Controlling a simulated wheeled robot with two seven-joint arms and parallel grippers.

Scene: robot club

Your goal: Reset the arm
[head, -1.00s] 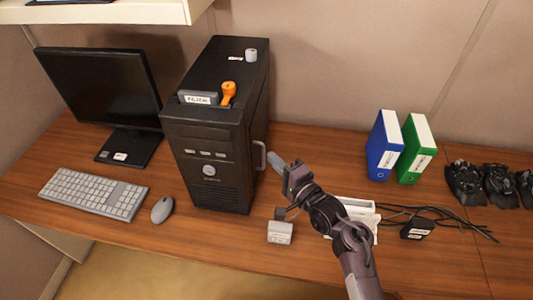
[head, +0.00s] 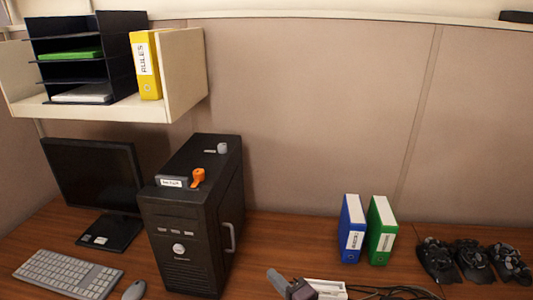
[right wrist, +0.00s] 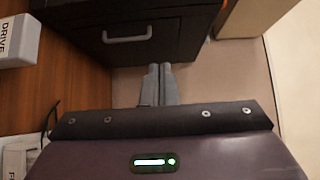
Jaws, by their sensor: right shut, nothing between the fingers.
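My right gripper (head: 276,279) shows at the bottom of the head view, a little right of the black computer tower (head: 180,245). In the right wrist view its two grey fingers (right wrist: 159,84) lie together with nothing between them. The tower's side handle (head: 230,238) is apart from the gripper in the head view. The tower also shows at the top of the right wrist view (right wrist: 170,40). Most of my right arm is below the head view's edge. My left gripper is in neither view.
A monitor (head: 95,185), keyboard (head: 68,274) and mouse (head: 133,290) are on the left of the desk. Blue (head: 352,230) and green (head: 381,230) binders stand to the right, with several black controllers (head: 470,258) beyond. A shelf (head: 185,75) with a yellow binder (head: 147,65) hangs above. Cables (head: 395,292) lie in front.

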